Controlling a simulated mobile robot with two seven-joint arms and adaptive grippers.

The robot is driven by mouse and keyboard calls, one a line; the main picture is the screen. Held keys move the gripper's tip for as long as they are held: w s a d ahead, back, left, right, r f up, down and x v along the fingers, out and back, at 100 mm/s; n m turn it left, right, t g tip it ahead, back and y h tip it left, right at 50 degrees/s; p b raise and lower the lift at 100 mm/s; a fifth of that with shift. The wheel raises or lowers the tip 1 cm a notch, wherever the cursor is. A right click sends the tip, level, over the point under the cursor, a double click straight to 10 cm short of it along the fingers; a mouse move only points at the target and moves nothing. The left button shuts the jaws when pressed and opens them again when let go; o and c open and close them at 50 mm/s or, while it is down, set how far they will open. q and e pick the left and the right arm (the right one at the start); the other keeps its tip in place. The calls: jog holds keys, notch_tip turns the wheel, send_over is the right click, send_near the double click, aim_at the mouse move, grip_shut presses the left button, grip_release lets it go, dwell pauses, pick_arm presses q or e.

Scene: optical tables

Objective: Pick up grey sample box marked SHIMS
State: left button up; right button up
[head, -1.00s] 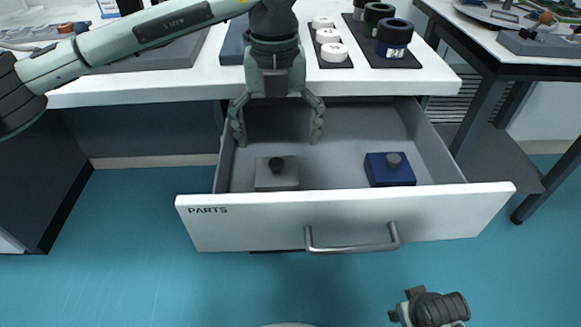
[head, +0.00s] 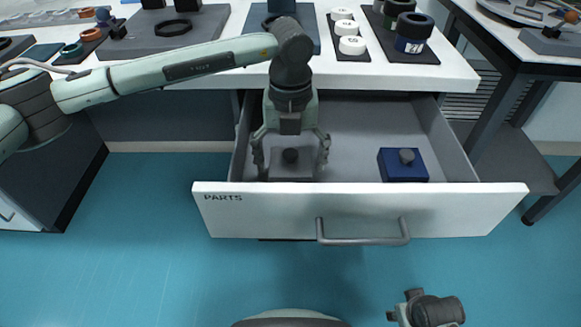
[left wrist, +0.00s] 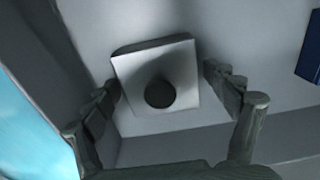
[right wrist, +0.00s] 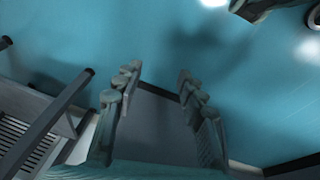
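A grey box (head: 279,170) with a dark round knob (head: 290,155) sits in the left part of the open drawer; no SHIMS marking is readable. My left gripper (head: 291,165) points down over it with fingers spread on both sides. In the left wrist view the grey box (left wrist: 134,122) with its dark knob lies between the open fingers (left wrist: 165,100), which appear apart from it. My right gripper (head: 412,305) is low at the bottom of the head view, away from the drawer. In the right wrist view its fingers (right wrist: 157,95) are apart with nothing between them.
The drawer's white front (head: 360,208) is marked PARTS and has a grey handle (head: 363,240). A blue box (head: 402,167) with a grey knob stands in the drawer's right part. The white table top (head: 225,77) overhangs the drawer's back. Floor in front is clear.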

pick_arm(q)
jog(key=c, duration=1.2)
